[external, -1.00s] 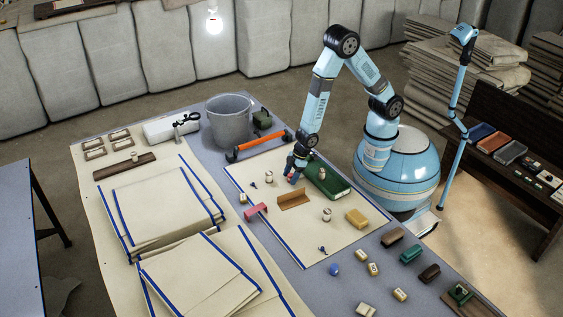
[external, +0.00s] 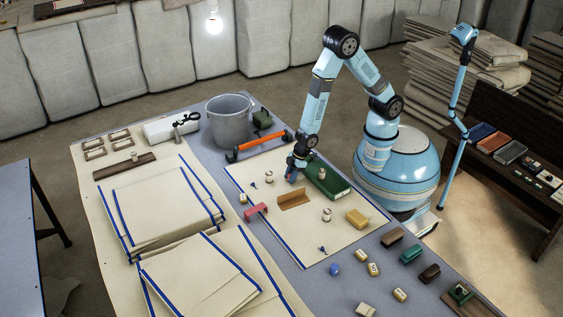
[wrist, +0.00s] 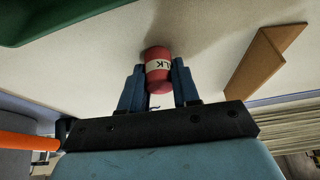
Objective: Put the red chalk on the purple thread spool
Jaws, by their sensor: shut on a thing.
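The red chalk (wrist: 158,72) is a short red cylinder with a pale label, between the two blue fingers of my gripper (wrist: 159,88) in the wrist view. The fingers are shut on its sides. It is at the pale cloth's surface or just above; I cannot tell which. In the external view my gripper (external: 292,177) points down over the cloth, left of the green case, and hides the chalk. Small pale spool-like pieces stand nearby, one left of the gripper (external: 269,177) and one further front (external: 327,214). I cannot make out which spool is purple.
A brown angled piece (external: 294,199) lies just in front of the gripper, and the green case (external: 328,180) lies to its right. A pink block (external: 256,211), an orange-handled tool (external: 259,144) and a grey bucket (external: 229,122) are around. The cloth's front part has free room.

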